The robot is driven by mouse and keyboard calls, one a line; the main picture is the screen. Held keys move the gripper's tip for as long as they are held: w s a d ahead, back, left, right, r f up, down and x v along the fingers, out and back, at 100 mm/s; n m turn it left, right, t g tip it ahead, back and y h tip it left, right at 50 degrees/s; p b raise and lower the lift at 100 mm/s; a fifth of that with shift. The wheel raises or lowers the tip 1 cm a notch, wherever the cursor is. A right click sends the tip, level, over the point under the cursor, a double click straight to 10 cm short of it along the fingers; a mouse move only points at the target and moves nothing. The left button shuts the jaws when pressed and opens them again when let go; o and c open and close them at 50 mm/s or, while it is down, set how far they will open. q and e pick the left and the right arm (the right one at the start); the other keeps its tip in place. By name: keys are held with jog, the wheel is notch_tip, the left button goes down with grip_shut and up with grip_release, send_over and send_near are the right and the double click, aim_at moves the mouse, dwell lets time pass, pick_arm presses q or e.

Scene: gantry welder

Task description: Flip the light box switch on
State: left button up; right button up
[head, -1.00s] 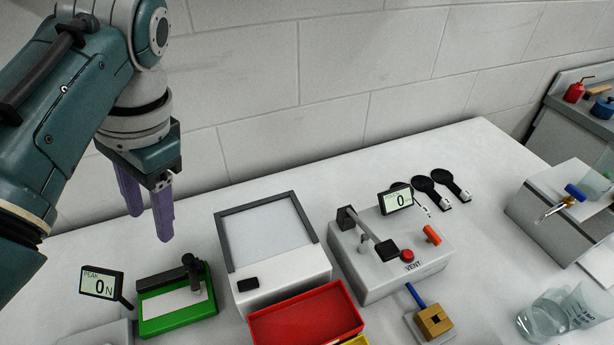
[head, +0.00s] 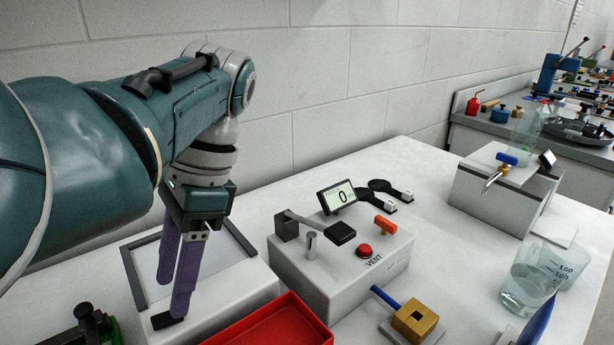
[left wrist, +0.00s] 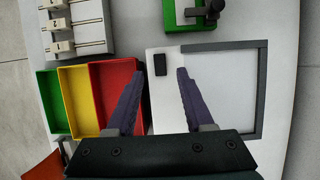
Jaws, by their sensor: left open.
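The light box (head: 228,284) is a white box with a dark grey frame around a pale panel, at the lower left of the head view. Its panel shows no clear glow. It also shows in the left wrist view (left wrist: 225,90). The black switch (head: 167,322) sits on the box's white front strip, and in the left wrist view (left wrist: 160,65) it appears between my fingertips. My left gripper (head: 172,297) is open, with purple fingers pointing down over the box. One fingertip overlaps the switch's edge in the head view; contact cannot be told. My right gripper is out of view.
A red bin (head: 270,325) stands beside the light box, with yellow and green bins beyond it (left wrist: 78,95). A vent box (head: 330,275) with a lever and display stands to the right. A green device (left wrist: 188,15) is on the box's other side.

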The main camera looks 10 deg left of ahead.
aim_at(168, 317)
pick_arm(q)
jog(key=shift+x, duration=1.65)
jog(key=shift+c, duration=0.4)
grip_shut()
